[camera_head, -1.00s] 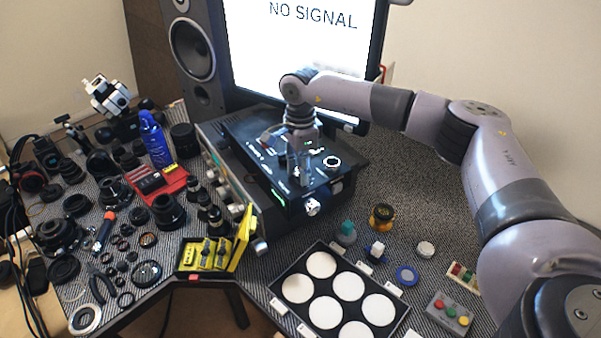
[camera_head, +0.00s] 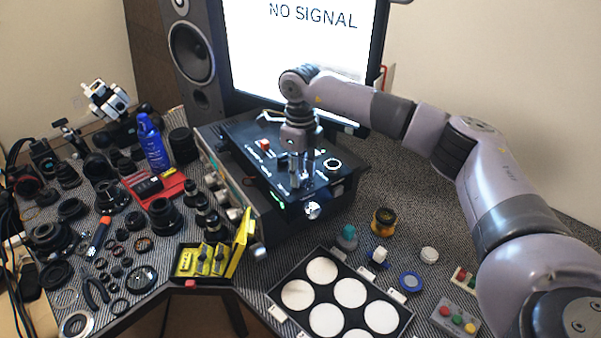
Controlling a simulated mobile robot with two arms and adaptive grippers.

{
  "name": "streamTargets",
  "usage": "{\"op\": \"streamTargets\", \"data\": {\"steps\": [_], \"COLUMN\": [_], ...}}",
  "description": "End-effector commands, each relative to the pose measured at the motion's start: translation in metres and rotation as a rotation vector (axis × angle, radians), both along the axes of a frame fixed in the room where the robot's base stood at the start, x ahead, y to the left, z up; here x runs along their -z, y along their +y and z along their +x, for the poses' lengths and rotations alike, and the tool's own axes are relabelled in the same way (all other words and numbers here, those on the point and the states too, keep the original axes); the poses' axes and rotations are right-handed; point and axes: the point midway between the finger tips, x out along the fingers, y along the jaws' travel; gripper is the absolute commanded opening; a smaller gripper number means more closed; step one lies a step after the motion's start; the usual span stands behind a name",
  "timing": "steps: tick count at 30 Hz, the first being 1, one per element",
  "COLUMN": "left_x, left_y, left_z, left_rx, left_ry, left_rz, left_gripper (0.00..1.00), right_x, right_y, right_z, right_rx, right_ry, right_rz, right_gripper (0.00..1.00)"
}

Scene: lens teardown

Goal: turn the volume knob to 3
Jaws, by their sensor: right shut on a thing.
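The black control box (camera_head: 262,166) stands on top of a wider grey unit, with a lit panel on its upper face. My right gripper (camera_head: 303,184) points down onto the near part of this panel. It is shut on a small knob there, which the fingers mostly hide; its setting and the scale around it cannot be read. A silver knob (camera_head: 312,210) sits on the box's front face, just below the gripper and apart from it. A ringed dial (camera_head: 332,164) lies to the right of the gripper. My left gripper is out of view.
A monitor (camera_head: 300,50) reading NO SIGNAL and a speaker (camera_head: 192,55) stand behind. A red button (camera_head: 264,144) is left of my wrist. Lens parts crowd the left. A yellow case (camera_head: 210,262), a tray of white discs (camera_head: 268,290) and a button box (camera_head: 454,320) lie in front.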

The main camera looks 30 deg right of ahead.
Motion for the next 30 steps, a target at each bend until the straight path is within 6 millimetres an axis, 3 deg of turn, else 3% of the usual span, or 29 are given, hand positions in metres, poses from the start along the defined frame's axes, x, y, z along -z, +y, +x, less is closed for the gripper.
{"op": "streamTargets", "data": {"steps": [12, 28, 29, 30], "left_x": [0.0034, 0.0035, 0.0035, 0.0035], "left_y": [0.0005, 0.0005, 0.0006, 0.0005], "left_z": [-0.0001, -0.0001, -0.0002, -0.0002], "left_rx": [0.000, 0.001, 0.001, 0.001], "left_ry": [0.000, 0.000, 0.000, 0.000], "left_rz": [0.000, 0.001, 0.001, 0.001], "left_gripper": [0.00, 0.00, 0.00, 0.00], "right_x": [-0.0016, -0.0022, -0.0023, -0.0022], "right_y": [-0.0003, -0.0005, -0.0005, -0.0005], "right_z": [0.0012, 0.0014, 0.0014, 0.0014], "right_rx": [0.184, 0.208, 0.208, 0.208], "right_ry": [-0.004, -0.005, -0.005, -0.005], "right_rz": [0.000, 0.001, 0.001, 0.001], "right_gripper": [0.03, 0.03, 0.32, 0.34]}}
